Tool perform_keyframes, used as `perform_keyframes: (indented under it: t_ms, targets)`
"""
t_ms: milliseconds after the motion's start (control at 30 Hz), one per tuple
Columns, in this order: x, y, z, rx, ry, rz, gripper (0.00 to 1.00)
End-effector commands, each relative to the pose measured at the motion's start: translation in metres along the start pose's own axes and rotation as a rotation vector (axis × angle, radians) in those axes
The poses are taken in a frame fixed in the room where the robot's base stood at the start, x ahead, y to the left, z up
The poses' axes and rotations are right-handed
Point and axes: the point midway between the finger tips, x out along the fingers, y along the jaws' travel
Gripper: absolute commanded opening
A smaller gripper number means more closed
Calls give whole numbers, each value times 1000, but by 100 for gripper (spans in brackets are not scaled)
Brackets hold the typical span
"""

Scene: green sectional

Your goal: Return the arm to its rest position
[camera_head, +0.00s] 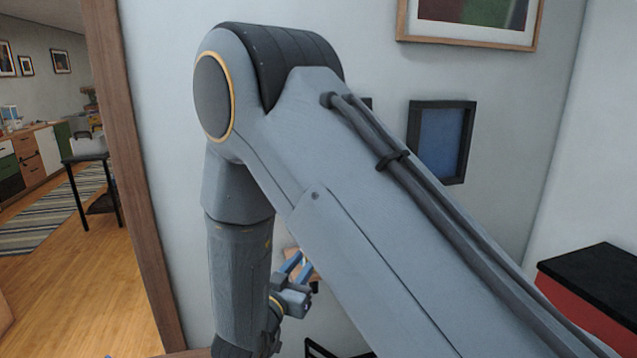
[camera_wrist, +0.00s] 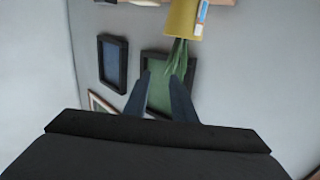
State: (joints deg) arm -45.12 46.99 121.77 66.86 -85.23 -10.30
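My arm fills the middle of the head view, with its elbow high and its forearm hanging down. My gripper (camera_head: 298,267) shows small and partly hidden behind the arm, low in the head view. In the wrist view, the two dark fingers of my gripper (camera_wrist: 163,82) stand apart with nothing seen between them. Behind them is the wall with a green framed picture (camera_wrist: 160,92). The tips lie close below the leaves of a plant in a yellow pot (camera_wrist: 182,20) in that picture; whether they touch cannot be told.
The wrist view looks upside down, with a shelf edge (camera_wrist: 220,2) at its top. A dark-framed blue picture (camera_head: 441,141) hangs on the wall. A black-topped red cabinet (camera_head: 597,285) stands at right. A wooden door frame (camera_head: 133,170) opens left onto free floor (camera_head: 75,290).

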Motion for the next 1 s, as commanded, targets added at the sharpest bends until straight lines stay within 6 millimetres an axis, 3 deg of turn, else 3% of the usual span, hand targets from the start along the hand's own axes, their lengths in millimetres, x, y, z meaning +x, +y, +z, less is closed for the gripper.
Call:
perform_keyframes:
  t_ms: [467, 667, 833, 1000]
  targets:
    - [36, 9, 8, 51, -226, -102, 24]
    - [48, 22, 14, 65, -392, -176, 24]
    - [45, 52, 19, 55, -612, -266, 24]
    - [15, 105, 24, -4, -863, -339, 24]
